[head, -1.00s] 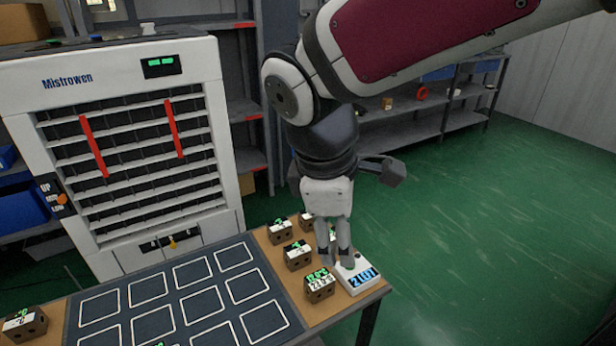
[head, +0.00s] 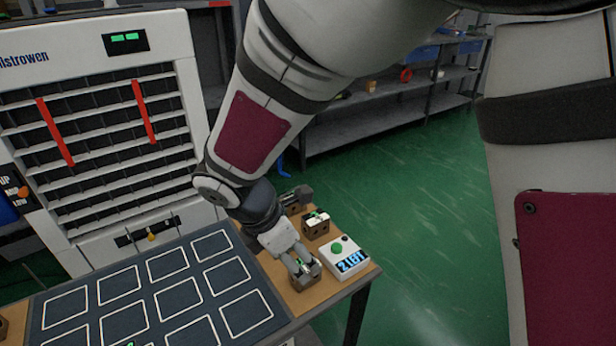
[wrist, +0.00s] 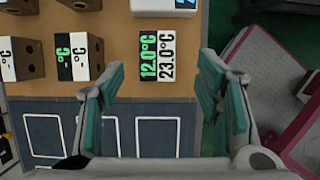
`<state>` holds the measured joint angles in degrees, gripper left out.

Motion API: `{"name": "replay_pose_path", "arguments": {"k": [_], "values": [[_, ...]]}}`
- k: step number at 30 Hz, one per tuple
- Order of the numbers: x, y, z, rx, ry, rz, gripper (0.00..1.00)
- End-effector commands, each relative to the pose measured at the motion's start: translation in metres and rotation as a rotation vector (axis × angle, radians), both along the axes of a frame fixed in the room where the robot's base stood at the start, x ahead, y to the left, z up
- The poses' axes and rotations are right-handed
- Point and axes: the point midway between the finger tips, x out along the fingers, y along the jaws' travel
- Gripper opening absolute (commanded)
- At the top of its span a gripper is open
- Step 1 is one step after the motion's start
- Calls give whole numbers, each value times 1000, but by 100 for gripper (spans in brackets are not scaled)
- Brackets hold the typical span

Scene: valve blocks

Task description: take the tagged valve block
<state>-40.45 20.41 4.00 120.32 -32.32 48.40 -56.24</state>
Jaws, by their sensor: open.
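A brown valve block (head: 307,279) with a two-part top label sits at the table's front right. In the wrist view the block (wrist: 160,57) reads 12.0°C in green and 23.0°C in black on white. My gripper (head: 303,268) is right over it in the head view, fingers pointing down. In the wrist view my gripper (wrist: 160,92) is open, with a teal-padded finger on each side and the block ahead in the gap. I cannot tell whether the fingers reach down beside it. Other valve blocks with blank readings (wrist: 80,58) (wrist: 21,58) stand to its left in the wrist view.
A white device (head: 347,258) with a green button and blue display stands close to the block's right. Another block (head: 316,224) stands behind. A dark mat (head: 150,300) with white outlined squares covers the left of the table. A white rack cabinet (head: 100,130) stands behind.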

Motion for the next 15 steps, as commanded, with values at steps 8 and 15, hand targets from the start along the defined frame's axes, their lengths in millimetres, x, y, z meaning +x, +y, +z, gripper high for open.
{"name": "replay_pose_path", "arguments": {"k": [8,15], "values": [[5,-6,-20,-1,1,-3,58],[13,-15,-52,-1,1,-2,58]]}}
